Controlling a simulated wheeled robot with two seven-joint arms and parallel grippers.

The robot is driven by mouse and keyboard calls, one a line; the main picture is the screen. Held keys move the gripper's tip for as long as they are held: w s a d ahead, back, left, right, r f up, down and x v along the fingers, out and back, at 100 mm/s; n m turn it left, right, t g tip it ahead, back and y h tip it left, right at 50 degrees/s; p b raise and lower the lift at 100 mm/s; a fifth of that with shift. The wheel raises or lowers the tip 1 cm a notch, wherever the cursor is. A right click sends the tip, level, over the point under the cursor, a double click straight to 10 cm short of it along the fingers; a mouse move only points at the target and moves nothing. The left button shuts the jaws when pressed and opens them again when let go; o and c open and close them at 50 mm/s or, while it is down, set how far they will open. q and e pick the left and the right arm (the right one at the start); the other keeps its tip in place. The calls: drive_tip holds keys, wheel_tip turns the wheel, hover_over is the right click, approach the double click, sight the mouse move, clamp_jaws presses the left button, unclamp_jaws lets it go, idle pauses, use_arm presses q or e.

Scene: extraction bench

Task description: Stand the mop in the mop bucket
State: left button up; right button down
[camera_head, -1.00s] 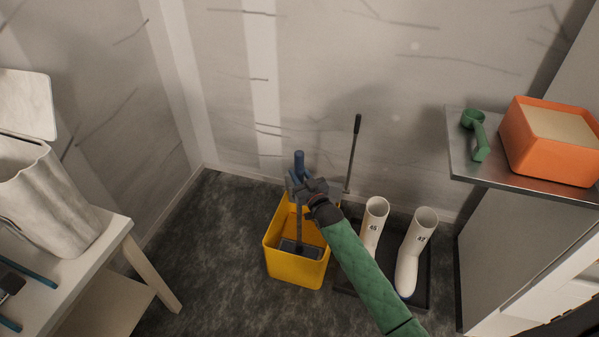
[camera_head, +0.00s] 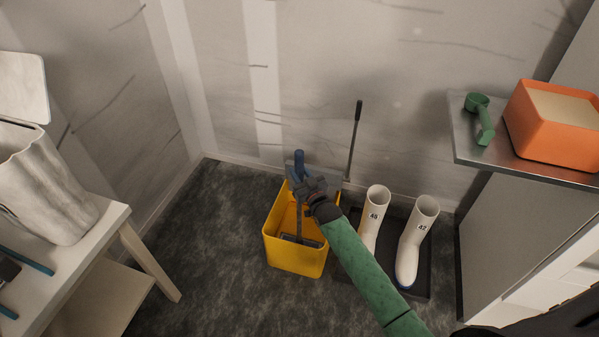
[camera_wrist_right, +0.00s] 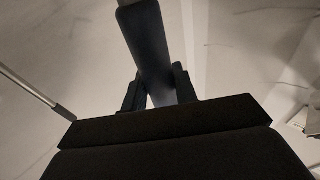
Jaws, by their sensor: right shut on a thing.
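The mop has a blue grip end (camera_head: 299,162) and a grey shaft that slants slightly from vertical. Its flat grey head shows inside the yellow mop bucket (camera_head: 296,262), partly behind the front rim. I cannot tell if the head touches the bottom. In the right wrist view, the dark blue handle (camera_wrist_right: 146,45) stands between the two fingers (camera_wrist_right: 158,92). My left gripper is not in view.
White boots (camera_head: 410,255) stand in a dark tray (camera_head: 431,265) right of the bucket. A thin dark rod (camera_head: 354,140) rises behind it. A metal shelf (camera_head: 520,167) holds an orange tub (camera_head: 560,145) and green scoop (camera_head: 482,120). A white table (camera_head: 95,245) is left; floor between is clear.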

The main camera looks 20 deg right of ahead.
drive_tip(key=shift+r, duration=0.1)
drive_tip(key=c, duration=1)
unclamp_jaws()
drive_tip(key=shift+c, duration=0.8)
drive_tip(key=shift+s+d+p, duration=0.15)
drive_tip(key=shift+s+p, duration=0.25)
drive_tip(key=shift+s, duration=0.25)
drive_tip(key=shift+p+v, duration=1.2)
drive_tip(key=shift+v, duration=1.45)
drive_tip(key=p+v, duration=0.1)
drive_tip(key=v, duration=0.2)
drive_tip(key=shift+s+f, duration=0.2)
drive_tip(key=shift+f, duration=0.05)
